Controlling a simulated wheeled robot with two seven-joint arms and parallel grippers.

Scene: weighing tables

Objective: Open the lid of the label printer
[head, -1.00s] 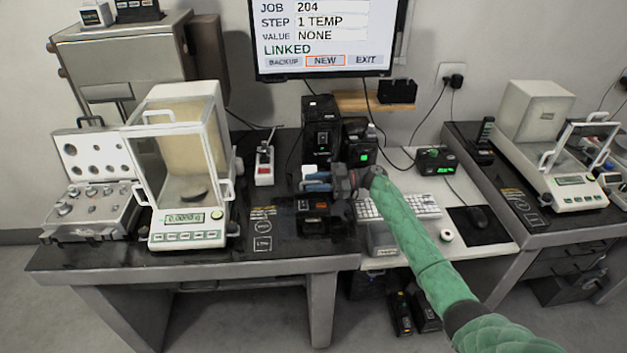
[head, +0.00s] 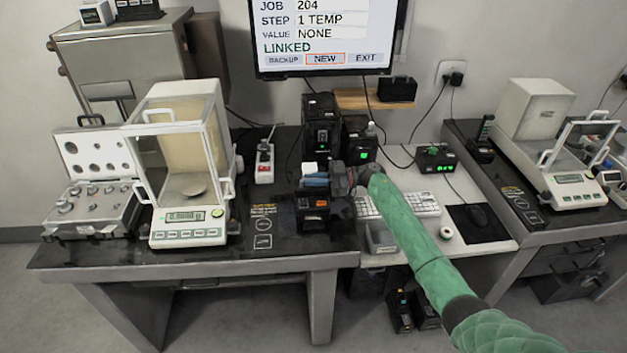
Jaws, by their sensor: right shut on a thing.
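The label printer (head: 314,217) is a small black box with an orange mark on its front. It stands near the front right of the dark bench top. My left gripper is out of view.
A glass-doored balance (head: 187,240) and an open weight case (head: 88,228) stand to the left. A keyboard (head: 410,204) lies to the right, under my right arm.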

